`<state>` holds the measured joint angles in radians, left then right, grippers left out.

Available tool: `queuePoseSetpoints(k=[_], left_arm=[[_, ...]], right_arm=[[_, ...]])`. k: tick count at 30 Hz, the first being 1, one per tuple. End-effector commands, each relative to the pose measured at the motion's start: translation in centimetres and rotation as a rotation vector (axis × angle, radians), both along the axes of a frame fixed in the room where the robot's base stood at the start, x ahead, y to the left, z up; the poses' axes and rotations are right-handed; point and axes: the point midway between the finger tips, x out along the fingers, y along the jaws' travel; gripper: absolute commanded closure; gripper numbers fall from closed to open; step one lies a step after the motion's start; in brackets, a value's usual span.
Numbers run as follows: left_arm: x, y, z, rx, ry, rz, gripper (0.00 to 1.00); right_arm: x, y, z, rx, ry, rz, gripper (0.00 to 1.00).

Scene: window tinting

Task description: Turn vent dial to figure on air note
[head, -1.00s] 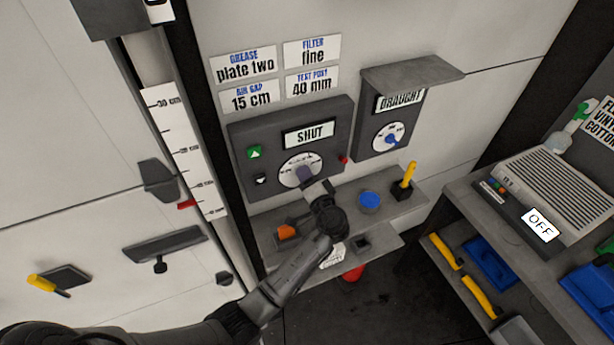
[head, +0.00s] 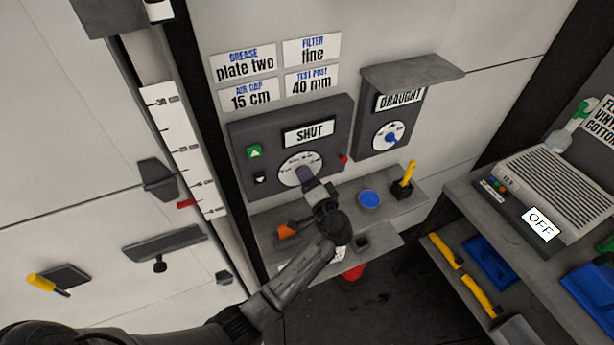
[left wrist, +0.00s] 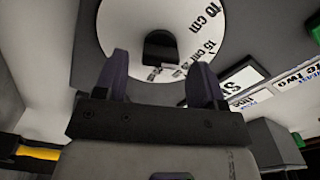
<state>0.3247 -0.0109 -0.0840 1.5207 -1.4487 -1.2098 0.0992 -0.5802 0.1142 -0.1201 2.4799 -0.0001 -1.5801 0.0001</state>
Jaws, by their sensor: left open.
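The vent dial (head: 290,176) is a white disc with dark marks on a dark grey panel under a SHUT sign. In the left wrist view the dial (left wrist: 198,22) fills the upper middle, with a dark knob (left wrist: 160,47) at its centre and markings such as "10 cm" and "15 cm". The air note (head: 251,96) on the wall reads "AIR GAP 15 cm". My left gripper (head: 305,176) is in front of the dial, open. Its fingers (left wrist: 160,80) are spread either side of the knob's line, apparently without gripping it. The knob's pointing direction is unclear.
A second box with a blue-knobbed DRAUGHT dial (head: 387,138) is at right under a hood. A green up button (head: 254,152) and a small red part (head: 343,159) flank the dial. A shelf below holds a blue bowl (head: 370,198) and a yellow-handled tool (head: 409,173).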

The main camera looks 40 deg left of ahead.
Motion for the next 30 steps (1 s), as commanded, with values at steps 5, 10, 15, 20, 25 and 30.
queuePoseSetpoints(k=[5,10,15,20,25,30], left_arm=[[-1.6,-3.2,-0.2,-0.005,0.0,-0.003,0.36],[-3.1,-6.2,-0.2,-0.004,0.001,-0.002,0.36],[-4.3,-8.6,-0.2,-0.003,0.001,0.0,0.36],[-5.1,-10.1,-0.1,-0.002,0.0,0.0,0.36],[-5.4,-10.8,-0.1,-0.001,0.001,0.001,0.36],[-5.5,-10.9,0.0,-0.001,0.001,0.001,0.36]], right_arm=[[0.0,0.0,-0.6,0.0,0.0,0.0,0.4],[0.0,0.0,-1.0,-0.001,0.0,0.001,0.4],[0.0,-0.2,-1.3,-0.005,0.0,0.004,0.4],[0.0,-0.3,-1.5,-0.011,0.0,0.006,0.4],[0.0,-0.3,-1.5,-0.011,0.0,0.007,0.4],[0.0,-0.3,-1.5,-0.01,0.001,0.006,0.4]])
